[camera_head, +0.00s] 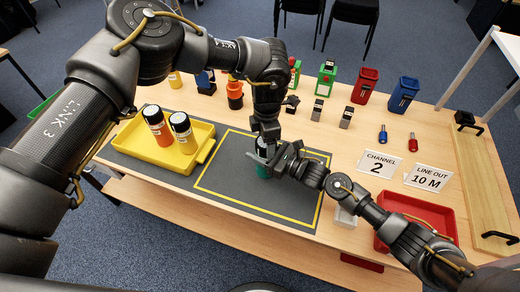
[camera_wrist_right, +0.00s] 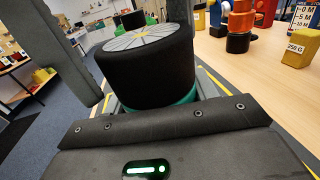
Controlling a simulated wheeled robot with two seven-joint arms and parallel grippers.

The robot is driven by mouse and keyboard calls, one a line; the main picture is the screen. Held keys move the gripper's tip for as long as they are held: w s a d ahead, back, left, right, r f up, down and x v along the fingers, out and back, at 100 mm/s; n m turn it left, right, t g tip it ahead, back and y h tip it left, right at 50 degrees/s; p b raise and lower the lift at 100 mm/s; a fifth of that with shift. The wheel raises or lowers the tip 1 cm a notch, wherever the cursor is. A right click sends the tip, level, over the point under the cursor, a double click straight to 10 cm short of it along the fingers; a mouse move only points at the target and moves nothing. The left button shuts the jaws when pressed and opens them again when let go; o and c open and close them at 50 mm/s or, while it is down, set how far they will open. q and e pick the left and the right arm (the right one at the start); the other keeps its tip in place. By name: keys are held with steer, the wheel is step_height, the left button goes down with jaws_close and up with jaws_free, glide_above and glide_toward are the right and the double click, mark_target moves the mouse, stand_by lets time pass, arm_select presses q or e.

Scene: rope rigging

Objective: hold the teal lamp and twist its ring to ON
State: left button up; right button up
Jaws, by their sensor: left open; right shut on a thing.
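The teal lamp (camera_head: 263,172) stands upright on the grey mat inside the yellow outline. In the right wrist view the lamp (camera_wrist_right: 148,70) shows a wide black ring, a pale top with radiating marks and a teal band below. My right gripper (camera_head: 274,163) is shut on its lower body from the right. My left gripper (camera_head: 266,143) points down over the lamp and is open. Two dark fingers come down on either side of the black ring in the wrist view, apparently the left gripper's. The ring's ON mark is not readable.
A red tray (camera_head: 447,213) and two signs, CHANNEL 2 (camera_head: 379,164) and LINE OUT 10 M (camera_head: 428,178), are at right. Several coloured devices line the back.

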arm_select(q)
steer(key=n, duration=0.3)
steer(key=m, duration=0.5)
steer(key=shift+m, duration=0.3)
steer(key=m, duration=0.4)
steer(key=shift+c, duration=0.2)
steer(key=c, duration=0.7)
steer(key=shift+o, duration=0.2)
steer(key=n, duration=0.4)
steer(key=shift+n, duration=0.4)
steer(key=n, duration=0.5)
steer(key=o, duration=0.7)
